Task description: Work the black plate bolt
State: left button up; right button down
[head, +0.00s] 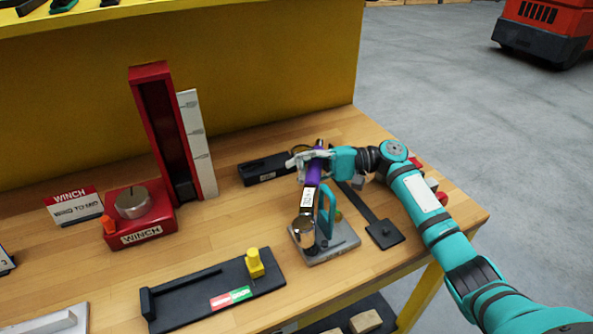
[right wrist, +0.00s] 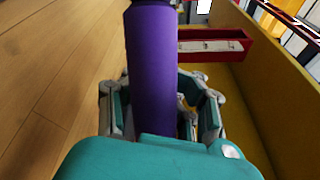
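The black plate bolt (head: 190,304) lies near the front of the bench in the head view. It is a long black plate with a yellow knob (head: 255,263) standing near its right end, a black block at its left end, and a red and green label on its front. No gripper is at it. My right gripper (head: 307,160) is behind and right of it, around a purple lever (head: 312,173). The purple lever also fills the middle of the right wrist view (right wrist: 152,70), with spread fingers on both sides, so the gripper looks open. My left gripper is not in view.
The purple lever stands on a grey base (head: 336,252) with a teal handle beside it. A red winch (head: 140,215) with a tall red post (head: 150,110) stands at the left. Black parts lie behind and right of the lever. Bare wood surrounds the bolt's left and back.

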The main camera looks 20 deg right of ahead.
jog(key=shift+s+a+r+n+g+y+b, duration=0.2)
jog(key=shift+s+r+n+g+y+b, duration=0.2)
jog(key=shift+b, duration=0.45)
